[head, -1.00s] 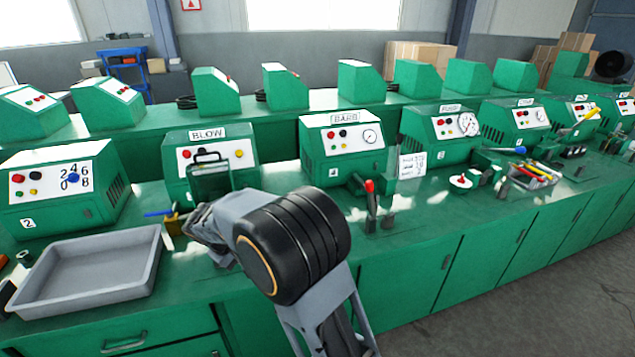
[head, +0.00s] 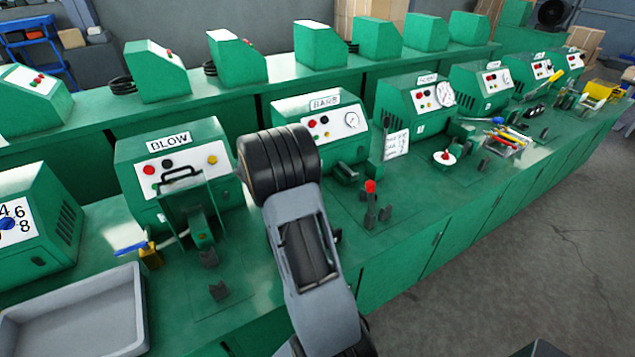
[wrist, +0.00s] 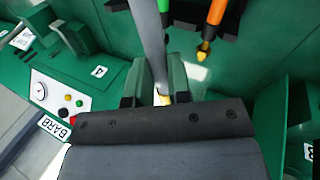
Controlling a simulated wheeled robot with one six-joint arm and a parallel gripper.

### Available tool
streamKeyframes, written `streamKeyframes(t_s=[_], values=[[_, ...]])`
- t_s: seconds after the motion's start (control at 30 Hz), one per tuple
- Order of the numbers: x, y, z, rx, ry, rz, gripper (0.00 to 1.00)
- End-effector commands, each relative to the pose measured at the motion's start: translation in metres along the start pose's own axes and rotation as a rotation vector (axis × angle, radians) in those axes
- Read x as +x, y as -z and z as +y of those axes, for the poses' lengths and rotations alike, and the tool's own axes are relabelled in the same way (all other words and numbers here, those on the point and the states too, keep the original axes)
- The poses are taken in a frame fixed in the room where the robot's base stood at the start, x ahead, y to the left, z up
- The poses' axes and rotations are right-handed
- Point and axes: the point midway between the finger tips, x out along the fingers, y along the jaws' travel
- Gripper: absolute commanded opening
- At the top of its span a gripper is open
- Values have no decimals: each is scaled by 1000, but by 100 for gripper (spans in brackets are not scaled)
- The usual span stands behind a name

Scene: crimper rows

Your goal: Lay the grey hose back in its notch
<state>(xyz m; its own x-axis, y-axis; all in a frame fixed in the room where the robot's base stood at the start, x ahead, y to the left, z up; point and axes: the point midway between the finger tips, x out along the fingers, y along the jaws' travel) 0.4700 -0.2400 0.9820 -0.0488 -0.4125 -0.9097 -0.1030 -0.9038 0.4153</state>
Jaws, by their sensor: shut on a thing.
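In the wrist view my gripper (wrist: 157,82) is shut on the grey hose (wrist: 149,40). The hose runs from the top edge down between the two fingers, with a brass-coloured end (wrist: 163,98) showing near the gripper's base. A black notched holder (wrist: 187,20) is at the top of that view, just beyond the fingers. A green hose (wrist: 163,5) and an orange hose (wrist: 216,12) with a yellow tip sit at it. I cannot tell which notch is empty. In the head view my arm hides the gripper and the hose.
The BARB machine (head: 320,128) stands behind my arm; its panel also shows in the wrist view (wrist: 42,92). The BLOW machine (head: 180,165) is to its left. A red-tipped lever (head: 371,190) stands on the bench to the right. A grey tray (head: 75,318) is at front left.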

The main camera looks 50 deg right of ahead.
Motion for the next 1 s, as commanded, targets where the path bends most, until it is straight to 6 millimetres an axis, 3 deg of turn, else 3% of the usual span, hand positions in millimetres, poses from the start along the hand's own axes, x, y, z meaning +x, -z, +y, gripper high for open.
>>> streamKeyframes(t_s=[0.03, 0.1, 0.33, 0.57, 1.0], values=[[3, -9, 25, 39, 2, -21, 0], [13, -20, 48, 79, 4, -39, 0], [35, -47, 91, 158, 7, -74, 0], [45, -54, 99, 178, 8, -82, 0], [76, -53, 85, 175, 7, -81, 0]])
